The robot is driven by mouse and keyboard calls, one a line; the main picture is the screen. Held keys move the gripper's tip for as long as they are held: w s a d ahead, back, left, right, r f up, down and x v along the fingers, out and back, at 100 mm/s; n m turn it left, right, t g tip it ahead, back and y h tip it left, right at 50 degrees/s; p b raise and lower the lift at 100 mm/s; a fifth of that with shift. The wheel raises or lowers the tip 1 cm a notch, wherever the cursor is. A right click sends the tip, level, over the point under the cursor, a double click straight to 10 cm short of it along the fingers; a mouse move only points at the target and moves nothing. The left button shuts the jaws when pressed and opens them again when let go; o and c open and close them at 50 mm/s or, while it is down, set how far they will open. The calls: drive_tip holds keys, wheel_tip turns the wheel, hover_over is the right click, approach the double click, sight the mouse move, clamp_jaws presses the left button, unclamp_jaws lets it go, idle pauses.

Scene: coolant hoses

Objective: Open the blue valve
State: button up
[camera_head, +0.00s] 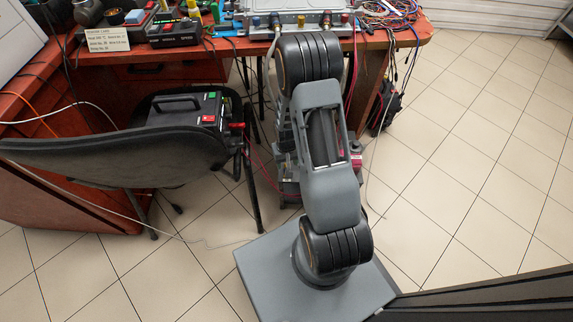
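A chair (115,158) holding a black case (187,108) stands left of my arm. The red bench (130,68) carries a sign card (107,40), small devices and tangled cables (385,15). Loose cables hang to the floor. The tiled floor at right is clear.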

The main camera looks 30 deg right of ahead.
wheel_tip(320, 180, up, 9)
drive_tip(key=p, duration=0.2)
drive_tip(key=shift+f+p, duration=0.15)
drive_tip(key=shift+p, duration=0.2)
drive_tip(key=s+a+r+n+t+p, duration=0.1)
drive_tip(key=s+a+r+p, duration=0.2)
drive_tip(key=r+p, duration=0.6)
drive_tip(key=s+a+r+n+t+p, duration=0.1)
drive_tip(key=s+a+r+p, duration=0.2)
drive_tip(key=r+p, duration=0.7)
drive_tip(key=s+a+r+t+p, duration=0.1)
drive_tip(key=r+p, duration=0.9)
drive_tip(key=r, duration=2.5)
drive_tip(key=s+a, duration=0.2)
drive_tip(key=s, duration=0.2)
drive_tip(key=shift+n+t, duration=0.3)
drive_tip(key=shift+n, duration=0.1)
drive_tip(key=shift+a, duration=0.1)
drive_tip(key=shift+c, duration=0.4)
